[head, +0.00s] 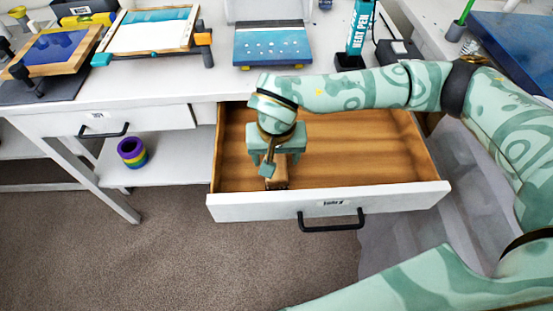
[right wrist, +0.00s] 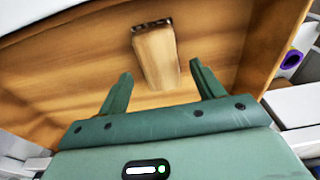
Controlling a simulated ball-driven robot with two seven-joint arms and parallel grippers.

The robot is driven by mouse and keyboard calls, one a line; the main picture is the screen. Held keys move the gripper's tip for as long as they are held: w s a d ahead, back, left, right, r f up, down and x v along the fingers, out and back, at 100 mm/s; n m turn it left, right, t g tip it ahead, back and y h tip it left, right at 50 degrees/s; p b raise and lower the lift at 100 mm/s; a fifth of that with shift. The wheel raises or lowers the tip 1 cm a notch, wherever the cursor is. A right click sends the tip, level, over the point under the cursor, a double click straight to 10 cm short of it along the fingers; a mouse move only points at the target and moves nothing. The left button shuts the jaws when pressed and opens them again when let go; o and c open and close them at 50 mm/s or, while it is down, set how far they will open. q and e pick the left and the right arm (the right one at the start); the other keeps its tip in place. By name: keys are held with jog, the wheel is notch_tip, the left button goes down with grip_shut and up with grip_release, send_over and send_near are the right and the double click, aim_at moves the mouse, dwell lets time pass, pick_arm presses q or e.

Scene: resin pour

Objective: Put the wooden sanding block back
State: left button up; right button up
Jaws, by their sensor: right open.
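The wooden sanding block (right wrist: 156,55) is a pale wooden piece with a dark strip at one end. It is inside the open drawer (head: 340,204), close to the front wall; in the head view only a small part of the block (head: 278,181) shows below my gripper. My right gripper (head: 274,163) points down into the drawer, above the block. In the right wrist view its two fingers (right wrist: 160,70) are apart, with the block beyond them and nothing held. My left gripper is in neither view.
The drawer is otherwise bare, with free floor to the right. Its front has a black handle (head: 331,226). A closed drawer (head: 105,122) is on the left. Screen frames (head: 147,31) and a heat pen box (head: 361,28) stand on the tabletop.

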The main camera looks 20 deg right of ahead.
notch_tip(320, 180, up, 9)
jog(key=s+p, duration=0.1)
jog(key=p, duration=0.1)
jog(key=shift+a, duration=0.15)
jog(key=shift+s, duration=0.1)
